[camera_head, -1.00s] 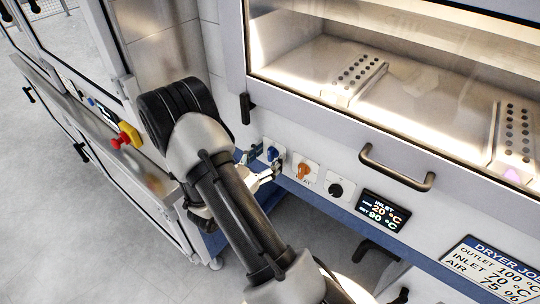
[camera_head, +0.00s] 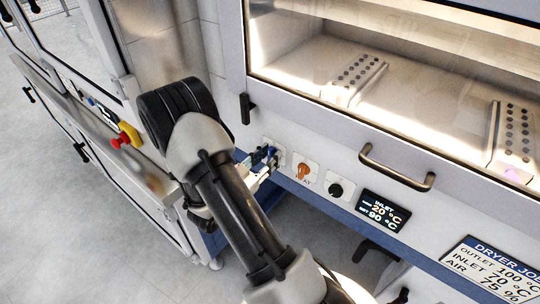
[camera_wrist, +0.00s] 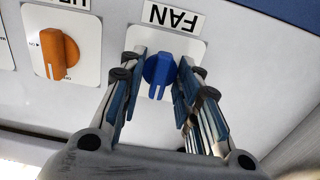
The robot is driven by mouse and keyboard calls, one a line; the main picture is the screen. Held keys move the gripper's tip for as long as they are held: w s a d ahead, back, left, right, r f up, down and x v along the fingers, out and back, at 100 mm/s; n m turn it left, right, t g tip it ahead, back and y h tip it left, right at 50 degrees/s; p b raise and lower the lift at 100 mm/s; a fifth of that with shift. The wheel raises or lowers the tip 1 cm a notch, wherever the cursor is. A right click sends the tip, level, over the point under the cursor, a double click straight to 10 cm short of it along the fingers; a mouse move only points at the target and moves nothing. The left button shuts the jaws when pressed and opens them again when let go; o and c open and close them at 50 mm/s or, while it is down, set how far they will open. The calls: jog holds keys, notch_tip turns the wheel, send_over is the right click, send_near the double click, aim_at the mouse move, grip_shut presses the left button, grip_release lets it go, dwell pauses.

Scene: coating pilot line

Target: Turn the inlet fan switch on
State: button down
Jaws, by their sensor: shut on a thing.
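The inlet fan switch (camera_wrist: 159,70) is a blue rotary knob on a white plate, under a label reading FAN that appears upside down in the wrist view. In the head view the blue knob (camera_head: 270,153) is partly hidden by my gripper (camera_head: 265,165). In the wrist view my gripper (camera_wrist: 160,80) has one finger on each side of the knob, its blue pads closed on it. The knob's pointer lies nearly upright in that picture. The position marks around it are hidden.
An orange knob (camera_wrist: 60,54) sits beside the fan switch; it also shows in the head view (camera_head: 303,173). Further right are a black knob (camera_head: 335,190), a temperature display (camera_head: 383,210) and a door handle (camera_head: 397,168). A red emergency button (camera_head: 116,143) is on the left cabinet.

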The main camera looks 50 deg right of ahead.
dwell(0.3)
jog(key=shift+f+m+b, duration=0.15)
jog(key=shift+m+b, duration=0.85)
jog(key=shift+b, duration=0.15)
jog(key=m+b, duration=0.3)
jog(key=shift+m, duration=0.4)
jog(key=m, duration=0.3)
jog(key=shift+m, duration=1.2)
jog(key=m, duration=0.6)
jog(key=c, duration=1.1)
grip_release()
